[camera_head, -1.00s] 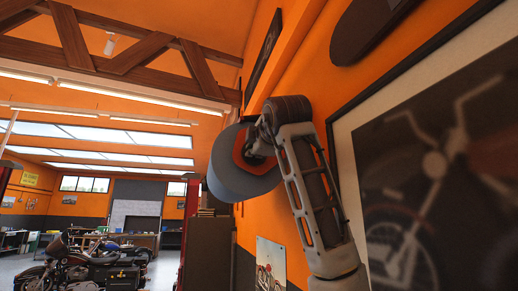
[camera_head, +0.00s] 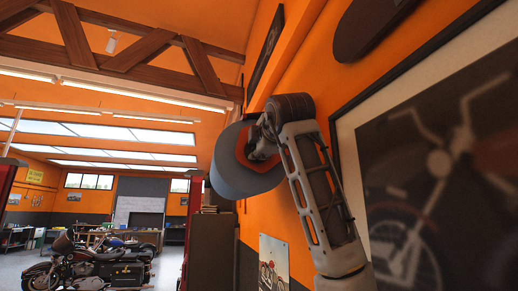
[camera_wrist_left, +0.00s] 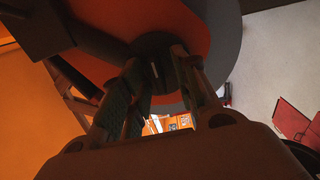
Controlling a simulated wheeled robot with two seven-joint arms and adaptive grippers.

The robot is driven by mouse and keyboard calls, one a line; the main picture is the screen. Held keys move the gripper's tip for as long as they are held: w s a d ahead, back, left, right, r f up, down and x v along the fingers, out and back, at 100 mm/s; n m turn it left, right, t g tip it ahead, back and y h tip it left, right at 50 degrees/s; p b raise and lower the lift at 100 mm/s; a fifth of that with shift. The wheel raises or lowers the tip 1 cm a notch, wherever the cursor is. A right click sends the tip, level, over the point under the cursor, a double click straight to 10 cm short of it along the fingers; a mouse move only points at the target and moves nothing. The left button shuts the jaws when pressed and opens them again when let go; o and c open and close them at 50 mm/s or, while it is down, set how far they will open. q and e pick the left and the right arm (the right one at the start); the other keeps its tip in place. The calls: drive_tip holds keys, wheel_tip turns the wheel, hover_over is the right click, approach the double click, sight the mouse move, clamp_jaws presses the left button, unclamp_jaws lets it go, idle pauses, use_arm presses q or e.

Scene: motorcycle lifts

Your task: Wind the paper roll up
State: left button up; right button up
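The paper roll (camera_head: 243,178) is a thick blue-grey cylinder with an orange-red end face, up by the orange wall in the head view. In the left wrist view its orange face (camera_wrist_left: 110,60) and grey rim (camera_wrist_left: 222,45) fill the top. A dark bar runs across the face to a dark handle-like piece (camera_wrist_left: 155,50). My left gripper (camera_wrist_left: 157,68) has its fingertips on both sides of this piece and looks shut on it. In the head view my arm comes up from the lower right to the roll; the fingertips are hidden there. My right gripper is not in view.
A large framed motorcycle picture (camera_head: 440,170) hangs on the wall at right. A smaller poster (camera_head: 273,262) hangs below the roll. A dark cabinet (camera_head: 211,250) stands beyond. A motorcycle (camera_head: 95,265) is parked on the open floor at far left.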

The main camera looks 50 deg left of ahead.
use_arm(q)
drive_tip(key=v, duration=1.2)
idle(0.3)
drive_tip(key=shift+w, duration=0.1)
idle(0.6)
